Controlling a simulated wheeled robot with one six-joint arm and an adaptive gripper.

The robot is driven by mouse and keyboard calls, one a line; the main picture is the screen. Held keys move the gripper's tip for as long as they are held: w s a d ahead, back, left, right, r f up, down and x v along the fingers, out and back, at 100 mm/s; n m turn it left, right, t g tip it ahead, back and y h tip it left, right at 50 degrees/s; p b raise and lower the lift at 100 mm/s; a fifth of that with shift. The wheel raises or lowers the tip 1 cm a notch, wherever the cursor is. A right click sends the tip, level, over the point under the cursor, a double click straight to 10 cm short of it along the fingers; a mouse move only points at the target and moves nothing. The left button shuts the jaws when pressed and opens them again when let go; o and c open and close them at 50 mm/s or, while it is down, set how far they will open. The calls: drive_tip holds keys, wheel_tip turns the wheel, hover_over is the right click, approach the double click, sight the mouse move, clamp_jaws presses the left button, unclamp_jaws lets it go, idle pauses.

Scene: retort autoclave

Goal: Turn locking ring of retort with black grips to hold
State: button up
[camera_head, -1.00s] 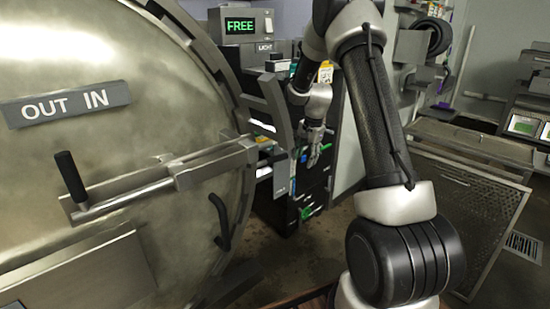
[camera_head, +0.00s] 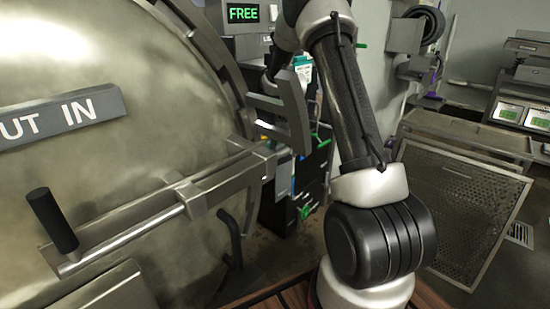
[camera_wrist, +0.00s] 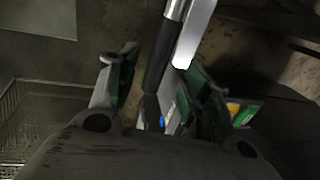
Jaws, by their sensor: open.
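The retort's round metal door (camera_head: 110,150) fills the left of the head view, with its locking ring (camera_head: 205,45) along the right rim. A black grip (camera_head: 50,218) stands on the end of the door's crank bar. A curved black grip (camera_head: 231,238) sits at the lower right of the door. In the wrist view, my gripper (camera_wrist: 160,70) is open, its green-padded fingers on either side of a black grip on a rod (camera_wrist: 166,50). I cannot tell whether they touch it. In the head view my gripper is hidden behind a grey bracket (camera_head: 290,110) at the rim.
A panel reading FREE (camera_head: 243,13) stands behind the ring. A perforated metal basket (camera_head: 465,205) is on the right, also seen in the wrist view (camera_wrist: 35,115). Screens (camera_head: 520,112) stand farther right. Some floor shows between the retort and the basket.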

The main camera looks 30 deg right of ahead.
drive_tip(key=f, duration=0.4)
drive_tip(key=w+f, duration=0.1)
drive_tip(key=f, duration=0.1)
drive_tip(key=shift+w+a+f, duration=0.1)
drive_tip(key=shift+a+f, duration=0.1)
drive_tip(key=shift+f, duration=0.1)
drive_tip(key=shift+c, duration=0.2)
clamp_jaws()
